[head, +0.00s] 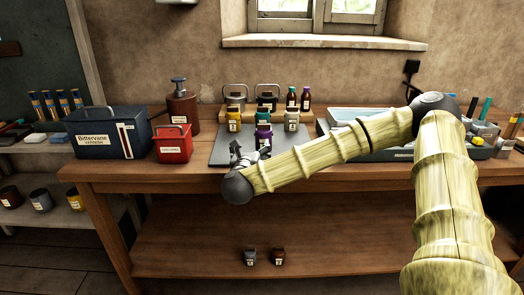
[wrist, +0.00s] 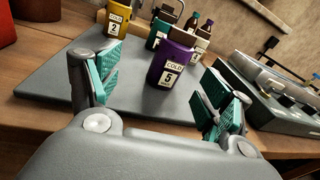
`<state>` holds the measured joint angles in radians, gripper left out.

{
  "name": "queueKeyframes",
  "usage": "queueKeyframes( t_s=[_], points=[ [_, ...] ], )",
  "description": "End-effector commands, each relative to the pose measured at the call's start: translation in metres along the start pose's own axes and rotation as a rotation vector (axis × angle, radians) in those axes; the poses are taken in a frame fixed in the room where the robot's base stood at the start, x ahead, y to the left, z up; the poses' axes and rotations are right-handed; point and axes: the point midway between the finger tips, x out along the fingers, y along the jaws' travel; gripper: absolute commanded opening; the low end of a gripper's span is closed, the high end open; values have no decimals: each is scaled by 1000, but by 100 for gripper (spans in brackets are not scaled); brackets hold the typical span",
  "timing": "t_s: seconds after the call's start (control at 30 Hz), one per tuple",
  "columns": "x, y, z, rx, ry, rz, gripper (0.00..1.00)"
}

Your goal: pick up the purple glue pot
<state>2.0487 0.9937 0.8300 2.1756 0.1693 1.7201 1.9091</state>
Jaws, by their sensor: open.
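The purple glue pot (wrist: 173,65) stands upright on a grey mat (wrist: 65,75), with a white label reading "COLD 5". In the head view the purple pot (head: 264,131) shows above my wrist, on the mat (head: 222,150). My gripper (wrist: 163,92) is open, its teal-padded fingers apart to the left and right of the pot. The pot is in front of the gripper, between the fingers in the picture; no touch shows. In the head view my gripper (head: 246,156) is small and partly hidden by my arm.
A yellow pot (wrist: 118,22) stands at the left on the mat, and a teal pot (wrist: 158,30) is close behind the purple one. A grey tray (wrist: 262,90) lies to the right. A red tin (head: 172,145) and a blue box (head: 108,132) stand at the left of the bench.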

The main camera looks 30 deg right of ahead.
Motion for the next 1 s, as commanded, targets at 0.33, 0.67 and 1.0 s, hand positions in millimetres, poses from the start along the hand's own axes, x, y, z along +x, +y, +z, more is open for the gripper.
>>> queueKeyframes(
  t_s=[0.33,0.67,1.0],
  points=[
    [35,-33,11,100,-14,-71,79],
    [66,-34,11,97,-13,-67,79],
    [102,-34,12,95,-13,-66,79]
  ],
)
